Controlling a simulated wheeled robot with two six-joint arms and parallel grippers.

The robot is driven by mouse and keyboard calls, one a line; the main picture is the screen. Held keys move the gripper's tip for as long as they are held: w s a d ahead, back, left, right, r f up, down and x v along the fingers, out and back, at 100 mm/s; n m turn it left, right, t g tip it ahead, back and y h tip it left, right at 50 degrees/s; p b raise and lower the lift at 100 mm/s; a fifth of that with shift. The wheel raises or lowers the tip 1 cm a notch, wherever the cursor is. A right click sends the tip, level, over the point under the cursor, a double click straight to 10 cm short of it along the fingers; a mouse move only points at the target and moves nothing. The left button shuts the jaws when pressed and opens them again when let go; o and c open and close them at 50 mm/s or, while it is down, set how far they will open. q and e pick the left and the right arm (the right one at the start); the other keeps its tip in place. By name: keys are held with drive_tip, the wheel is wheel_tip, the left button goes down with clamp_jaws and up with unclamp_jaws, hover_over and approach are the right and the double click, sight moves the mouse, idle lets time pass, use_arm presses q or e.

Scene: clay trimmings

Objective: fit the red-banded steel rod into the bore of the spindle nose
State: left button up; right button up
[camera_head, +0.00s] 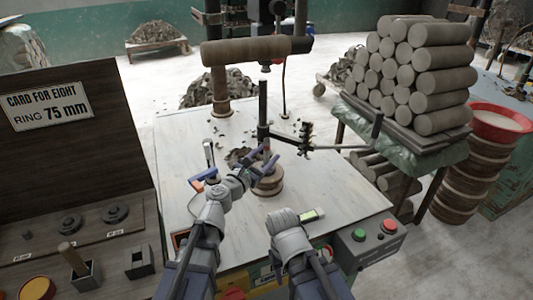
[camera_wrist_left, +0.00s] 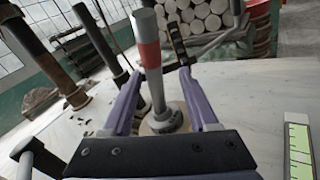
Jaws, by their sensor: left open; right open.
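The red-banded steel rod (camera_wrist_left: 150,55) stands nearly upright between the spread purple fingers of my left gripper (camera_wrist_left: 165,100). Its lower end meets a grey metal collar, the spindle nose (camera_wrist_left: 168,121), above a round wooden disc; how deep it sits in the bore I cannot tell. In the head view my left gripper (camera_head: 263,163) is open around the rod, just above the stacked round spindle base (camera_head: 267,184). My right gripper (camera_head: 285,218) is low over the front of the table, open, its fingers mostly hidden by its wrist.
The pale table (camera_head: 185,160) is mostly bare at left. A dark post with a side arm (camera_head: 345,148) rises behind the spindle. A green-marked gauge (camera_head: 312,215) lies near my right gripper. A button box (camera_head: 372,240) sits at the front right; stacked clay logs (camera_head: 440,80) stand behind.

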use_arm(q)
drive_tip(key=x, duration=0.4)
drive_tip(key=shift+w+a+f, duration=0.15)
drive_tip(key=shift+w+a, duration=0.05)
drive_tip(key=shift+a, duration=0.2)
drive_tip(key=shift+w+d, duration=0.3)
drive_tip(key=shift+w, duration=0.1)
drive_tip(key=shift+s, duration=0.1)
clamp_jaws()
idle(0.5)
